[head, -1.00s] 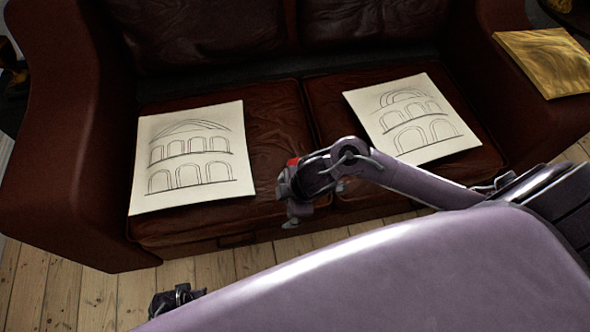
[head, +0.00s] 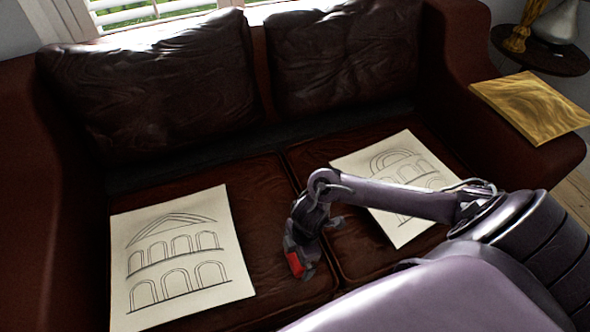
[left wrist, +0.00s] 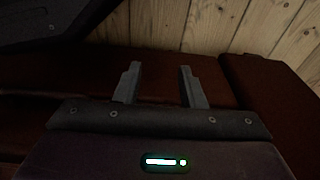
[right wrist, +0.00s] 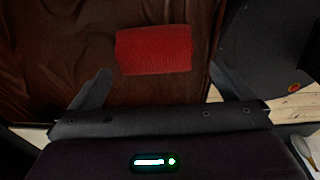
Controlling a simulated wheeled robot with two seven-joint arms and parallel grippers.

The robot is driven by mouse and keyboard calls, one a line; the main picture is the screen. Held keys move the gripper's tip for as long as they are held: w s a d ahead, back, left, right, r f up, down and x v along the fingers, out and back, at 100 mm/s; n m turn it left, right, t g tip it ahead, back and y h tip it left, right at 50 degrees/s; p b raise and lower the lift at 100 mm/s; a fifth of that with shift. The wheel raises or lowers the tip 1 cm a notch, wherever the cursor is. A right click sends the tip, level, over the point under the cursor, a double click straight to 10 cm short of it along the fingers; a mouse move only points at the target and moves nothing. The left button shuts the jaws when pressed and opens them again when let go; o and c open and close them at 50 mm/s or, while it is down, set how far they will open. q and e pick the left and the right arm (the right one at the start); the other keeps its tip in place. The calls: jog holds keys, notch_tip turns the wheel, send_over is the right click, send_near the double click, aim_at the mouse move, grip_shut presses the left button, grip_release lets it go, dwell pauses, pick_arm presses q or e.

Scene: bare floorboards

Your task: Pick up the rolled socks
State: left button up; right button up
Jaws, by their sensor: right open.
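The rolled socks (right wrist: 153,50) are a red ribbed bundle on the brown leather seat. In the right wrist view they lie just ahead of and between my spread fingertips. In the head view the socks (head: 295,264) show as a small red patch, partly hidden by my right gripper (head: 311,240). That gripper points down over the front of the seat; its open fingers (right wrist: 160,76) hold nothing. I cannot tell its exact height above the socks. My left gripper (left wrist: 158,68) is open and empty in the left wrist view, outside the head view.
The sofa (head: 190,105) has back cushions and armrests around the seat. One arch drawing (head: 180,258) lies on the left seat cushion, another (head: 385,180) on the right, partly behind my right arm. A golden panel (head: 535,103) lies on the right armrest. Floorboards (left wrist: 220,25) show beyond.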

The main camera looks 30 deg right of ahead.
aim_at(296, 260)
jog(key=f, duration=0.1)
jog(key=f+b, duration=0.1)
jog(key=f, duration=0.2)
jog(key=shift+w+f+b, duration=0.25)
jog(key=shift+f+b, duration=0.15)
jog(key=shift+a+f, duration=0.1)
jog(key=shift+f, duration=0.15)
pick_arm(q)
jog(key=r, duration=0.1)
jog(key=w+d+r, duration=0.1)
jog(key=r, duration=0.1)
jog(key=w+r, duration=0.1)
jog(key=r, duration=0.1)
jog(key=shift+d+r, duration=0.1)
jog(key=shift+d, duration=0.2)
pick_arm(e)
jog(key=c, duration=1)
pick_arm(q)
jog(key=shift+w, duration=0.1)
pick_arm(e)
jog(key=shift+r, duration=0.1)
